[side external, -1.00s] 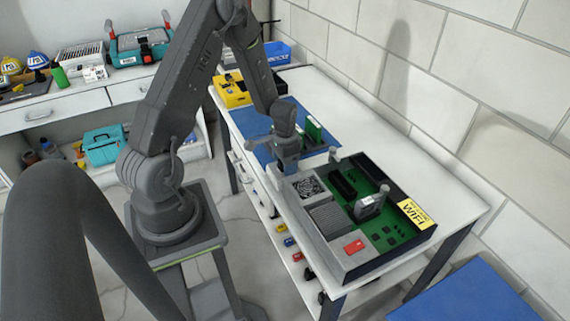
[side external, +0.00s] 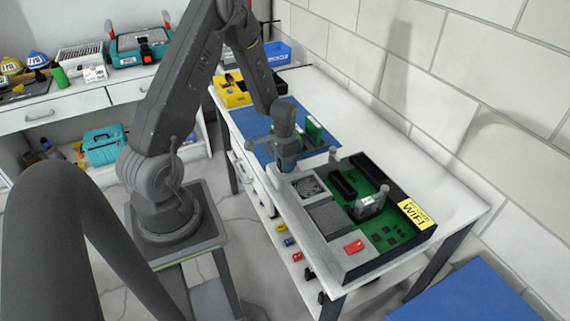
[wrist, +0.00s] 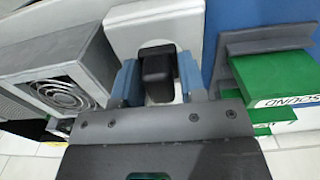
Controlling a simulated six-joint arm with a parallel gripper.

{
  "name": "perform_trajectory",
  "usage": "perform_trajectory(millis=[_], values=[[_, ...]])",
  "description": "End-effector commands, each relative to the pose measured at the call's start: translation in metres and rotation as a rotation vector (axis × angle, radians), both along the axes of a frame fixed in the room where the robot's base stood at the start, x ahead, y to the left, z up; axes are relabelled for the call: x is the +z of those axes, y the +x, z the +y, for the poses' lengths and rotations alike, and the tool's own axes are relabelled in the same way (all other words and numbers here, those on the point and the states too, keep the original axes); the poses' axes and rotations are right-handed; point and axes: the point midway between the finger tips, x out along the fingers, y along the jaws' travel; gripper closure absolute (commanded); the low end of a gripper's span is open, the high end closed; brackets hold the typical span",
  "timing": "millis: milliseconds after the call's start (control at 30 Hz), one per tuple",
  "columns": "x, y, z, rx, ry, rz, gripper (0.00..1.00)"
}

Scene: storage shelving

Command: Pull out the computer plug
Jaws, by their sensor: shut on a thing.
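A black plug (wrist: 158,72) sits between the blue fingers of my gripper (wrist: 158,82) in the wrist view. The gripper is shut on it. A light grey block (wrist: 150,22) lies just beyond the plug, and I cannot tell whether the plug is still seated in anything. The open computer case (side external: 352,235), with a green board and a fan, stands on the white table. In the side view my gripper (side external: 287,163) is at the case's far left end, and the plug is hidden there. The case's fan unit (wrist: 62,78) is left of the gripper in the wrist view.
A green card in a dark holder (wrist: 265,85) stands close on the gripper's right, on a blue mat (side external: 262,145). A yellow bin (side external: 235,92) and a blue bin (side external: 277,53) are farther back. The table right of the case (side external: 425,165) is clear.

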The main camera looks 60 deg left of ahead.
Motion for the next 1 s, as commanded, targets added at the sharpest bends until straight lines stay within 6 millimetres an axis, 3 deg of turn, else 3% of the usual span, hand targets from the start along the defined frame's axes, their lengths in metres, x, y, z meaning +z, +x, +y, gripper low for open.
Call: perform_trajectory(millis=[300,1000], values=[[0.000,0.000,0.000,0.000,0.000,0.000,1.00],[0.023,0.000,0.000,0.000,0.001,-0.001,1.00]])
